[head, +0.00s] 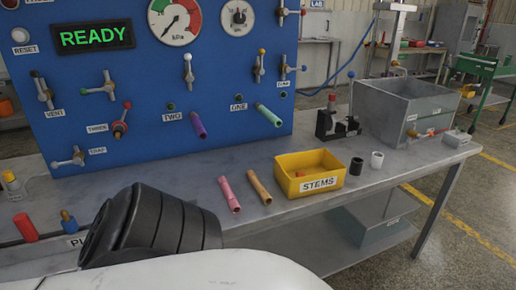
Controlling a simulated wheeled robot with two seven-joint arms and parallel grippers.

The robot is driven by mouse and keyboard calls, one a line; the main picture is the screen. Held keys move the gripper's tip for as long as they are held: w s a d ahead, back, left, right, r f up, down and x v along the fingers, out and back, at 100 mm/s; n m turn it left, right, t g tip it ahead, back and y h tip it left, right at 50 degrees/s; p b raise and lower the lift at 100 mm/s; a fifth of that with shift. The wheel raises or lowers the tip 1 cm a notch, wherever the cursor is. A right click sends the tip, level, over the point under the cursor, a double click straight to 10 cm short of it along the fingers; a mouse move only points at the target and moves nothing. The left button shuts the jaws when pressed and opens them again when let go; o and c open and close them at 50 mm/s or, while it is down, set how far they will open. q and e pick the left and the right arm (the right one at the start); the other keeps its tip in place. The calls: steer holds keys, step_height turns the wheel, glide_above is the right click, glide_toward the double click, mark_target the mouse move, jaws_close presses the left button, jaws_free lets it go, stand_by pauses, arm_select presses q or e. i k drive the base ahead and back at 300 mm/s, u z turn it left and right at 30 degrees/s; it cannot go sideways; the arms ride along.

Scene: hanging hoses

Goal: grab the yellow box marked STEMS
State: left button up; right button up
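The yellow box (291,181) marked STEMS stands upright on the grey workbench (290,215), right of the middle in the head view. Its white label faces the front. Neither of my grippers shows in this view. A black ribbed and white part of my own body fills the lower left and hides part of the bench.
A pink tube (229,194) and a tan tube (260,188) lie left of the box. A black cup (356,166) and a white cup (377,159) stand right of it. A grey metal bin (384,119) and a blue valve panel (150,90) stand behind.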

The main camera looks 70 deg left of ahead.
mark_target(308, 172)
steer(key=z, duration=0.2)
steer(key=k, duration=0.55)
steer(key=u, duration=2.85)
